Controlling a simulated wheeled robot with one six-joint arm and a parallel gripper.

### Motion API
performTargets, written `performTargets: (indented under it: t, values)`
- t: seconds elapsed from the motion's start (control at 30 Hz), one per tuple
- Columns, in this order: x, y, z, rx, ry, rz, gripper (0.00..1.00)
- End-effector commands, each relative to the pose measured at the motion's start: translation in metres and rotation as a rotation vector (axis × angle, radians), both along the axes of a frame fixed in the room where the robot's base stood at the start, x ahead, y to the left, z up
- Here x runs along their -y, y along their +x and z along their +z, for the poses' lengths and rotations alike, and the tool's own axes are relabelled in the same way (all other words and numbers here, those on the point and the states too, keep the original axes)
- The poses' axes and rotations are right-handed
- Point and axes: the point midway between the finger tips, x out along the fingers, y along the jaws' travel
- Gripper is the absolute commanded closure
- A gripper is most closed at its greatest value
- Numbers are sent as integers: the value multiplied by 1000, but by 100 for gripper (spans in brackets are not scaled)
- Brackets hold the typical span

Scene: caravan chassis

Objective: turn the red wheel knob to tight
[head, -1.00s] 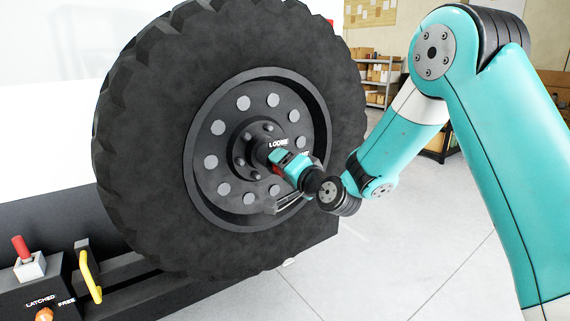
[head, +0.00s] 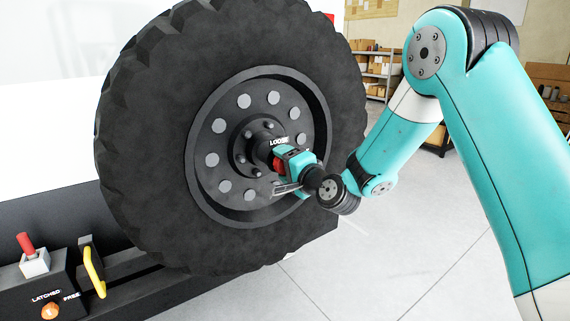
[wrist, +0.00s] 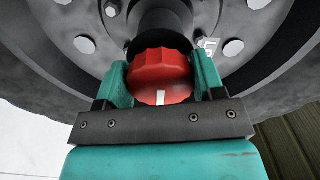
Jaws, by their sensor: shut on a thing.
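The red wheel knob (wrist: 160,75) sits at the hub of the big black wheel (head: 135,130). In the wrist view it is a ribbed red disc with a white mark on its near lower edge. My gripper (wrist: 162,84) has one teal finger on each side of the knob and is shut on it. In the head view the gripper (head: 296,165) covers most of the knob (head: 279,163). The word LOOSE (head: 279,142) shows just above the knob. The tight label cannot be read in either view.
Bolt heads ring the hub. At lower left are a red lever (head: 25,243), a yellow handle (head: 95,272) and an orange knob (head: 49,311) by LATCHED and FREE labels. Shelves with boxes (head: 376,72) stand behind. The floor at right is open.

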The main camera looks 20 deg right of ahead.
Motion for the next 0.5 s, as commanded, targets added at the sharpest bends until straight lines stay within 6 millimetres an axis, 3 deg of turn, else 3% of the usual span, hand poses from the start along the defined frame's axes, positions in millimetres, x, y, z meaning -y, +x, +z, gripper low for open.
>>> performTargets:
  t: [0.13,0.17,0.27,0.5]
  values:
    - [1,0,0,0,3,-2,61]
    - [1,0,0,0,3,-1,35]
    - [0,0,0,-1,3,-1,12]
    - [0,0,0,0,1,0,12]
